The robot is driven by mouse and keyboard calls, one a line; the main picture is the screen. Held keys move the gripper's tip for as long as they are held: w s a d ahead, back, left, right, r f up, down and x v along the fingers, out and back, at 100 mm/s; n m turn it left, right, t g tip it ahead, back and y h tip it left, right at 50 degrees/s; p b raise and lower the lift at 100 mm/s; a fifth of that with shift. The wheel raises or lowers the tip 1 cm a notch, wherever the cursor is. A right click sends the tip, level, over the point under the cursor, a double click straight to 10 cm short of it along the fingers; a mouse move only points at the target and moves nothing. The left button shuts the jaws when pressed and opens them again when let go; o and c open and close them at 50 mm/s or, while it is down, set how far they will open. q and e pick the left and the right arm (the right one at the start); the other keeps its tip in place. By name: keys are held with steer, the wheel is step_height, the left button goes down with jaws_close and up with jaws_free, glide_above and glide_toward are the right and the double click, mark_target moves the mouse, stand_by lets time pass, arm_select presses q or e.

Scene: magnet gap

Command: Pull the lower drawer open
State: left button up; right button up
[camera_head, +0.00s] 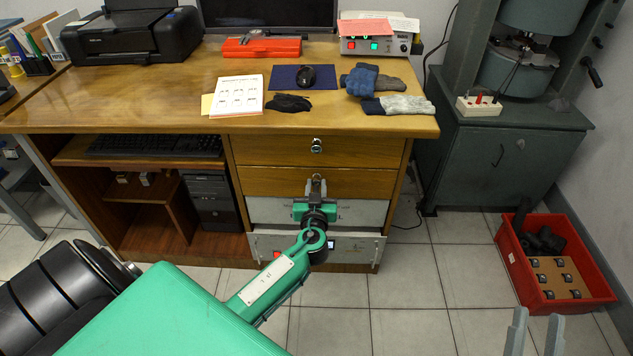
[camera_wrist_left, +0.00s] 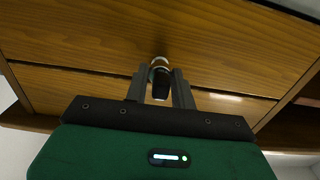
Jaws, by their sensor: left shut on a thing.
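The lower drawer (camera_head: 268,183) is a wooden front below the upper drawer (camera_head: 268,151), which has its own round metal knob (camera_head: 317,145). The lower drawer front looks about flush with the upper one. My left gripper (camera_head: 316,184) is at the middle of the lower drawer front. In the left wrist view its two fingers stand on either side of a round dark and brass knob (camera_wrist_left: 160,72), shut on it. The fingers and wrist hide most of the knob in the head view. My right gripper (camera_head: 535,332) is at the bottom right, fingers apart and empty.
The desk top (camera_head: 180,95) carries a printer (camera_head: 130,35), papers, gloves and a red case (camera_head: 262,47). Grey panels (camera_head: 355,213) lie below the drawers, partly behind my left arm. A red crate (camera_head: 572,300) stands on the floor at right. Tiled floor in front is clear.

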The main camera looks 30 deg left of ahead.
arm_select(q)
steer(key=shift+c, duration=1)
steer(key=shift+s+d, duration=0.1)
steer(key=shift+s, duration=0.1)
steer(key=b+v, duration=0.2)
steer(key=v, duration=0.6)
steer(key=shift+s, duration=0.3)
steer(key=shift+d, duration=0.1)
steer(key=b+v, duration=0.4)
steer(key=v, duration=0.5)
steer(key=shift+b, duration=0.35)
